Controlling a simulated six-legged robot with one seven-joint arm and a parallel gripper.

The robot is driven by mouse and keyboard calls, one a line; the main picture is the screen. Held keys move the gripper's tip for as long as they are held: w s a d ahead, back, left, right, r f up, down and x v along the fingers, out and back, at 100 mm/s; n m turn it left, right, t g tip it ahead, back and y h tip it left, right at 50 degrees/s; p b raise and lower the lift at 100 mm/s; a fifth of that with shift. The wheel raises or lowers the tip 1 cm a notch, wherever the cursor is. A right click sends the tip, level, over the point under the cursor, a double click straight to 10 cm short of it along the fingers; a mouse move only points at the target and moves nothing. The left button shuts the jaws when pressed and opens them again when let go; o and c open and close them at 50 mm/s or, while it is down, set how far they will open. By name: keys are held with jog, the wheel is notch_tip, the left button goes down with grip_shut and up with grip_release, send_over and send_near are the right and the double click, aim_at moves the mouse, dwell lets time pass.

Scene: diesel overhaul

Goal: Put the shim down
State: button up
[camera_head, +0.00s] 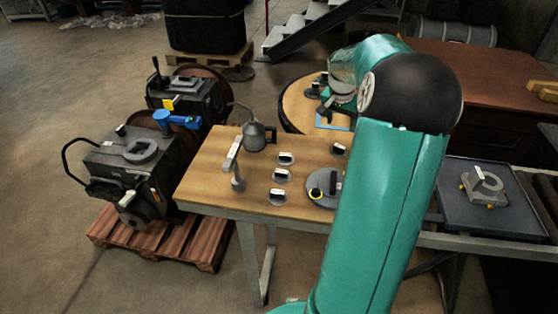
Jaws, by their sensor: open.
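My gripper (325,108) is small and dark in this view, over the round wooden-topped table (296,106) behind my green arm. It is open, and I see nothing clearly held in it. A blue-edged square (333,122) lies on that table just below the gripper. A dark part (314,90) stands beside the gripper. I cannot pick out the shim for certain. It may be too small to see or hidden by my arm.
Engine units (135,160) stand left on a pallet (160,245). A dark tray (463,210) with a metal part is at right.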

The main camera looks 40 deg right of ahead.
jog(key=a+r+n+t, duration=0.1)
jog(key=a+r+n, duration=0.3)
jog(key=a, duration=0.9)
jog(key=a+r+n+t, duration=0.1)
jog(key=a+r+n, duration=0.3)
jog(key=a, duration=0.9)
jog(key=s+a+n+t+y, duration=0.1)
jog(key=s+a+n, duration=0.2)
jog(key=s+a, duration=0.3)
jog(key=s+a+n+t+y, duration=0.1)
jog(key=s+a+n, duration=0.2)
jog(key=s+a, duration=0.4)
jog(key=a, duration=0.7)
jog(key=shift+r+t+y, duration=0.3)
jog(key=shift+r+y, duration=0.05)
jog(key=shift+y, duration=0.05)
